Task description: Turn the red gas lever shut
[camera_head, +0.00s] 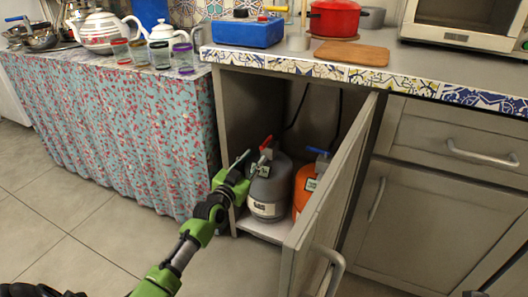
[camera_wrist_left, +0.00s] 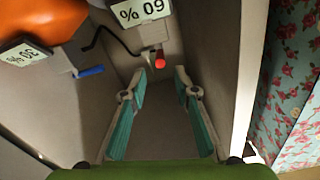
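The red gas lever (camera_head: 266,143) sits on top of the grey gas cylinder (camera_head: 269,195) inside the open cabinet. In the left wrist view the red lever (camera_wrist_left: 160,60) shows end-on, just beyond the gap between my fingertips, next to a "60 %" label. My left gripper (camera_head: 254,160) is in front of the grey cylinder's top. In the wrist view my left gripper (camera_wrist_left: 164,72) is open, with nothing between its fingers. Whether a finger touches the lever cannot be told. My right gripper is not in view.
An orange cylinder (camera_head: 302,190) with a blue lever (camera_head: 317,151) stands right of the grey one. The open cabinet door (camera_head: 328,205) stands close on the right. A flowered cloth (camera_head: 120,140) hangs on the left. A black hose runs behind the cylinders.

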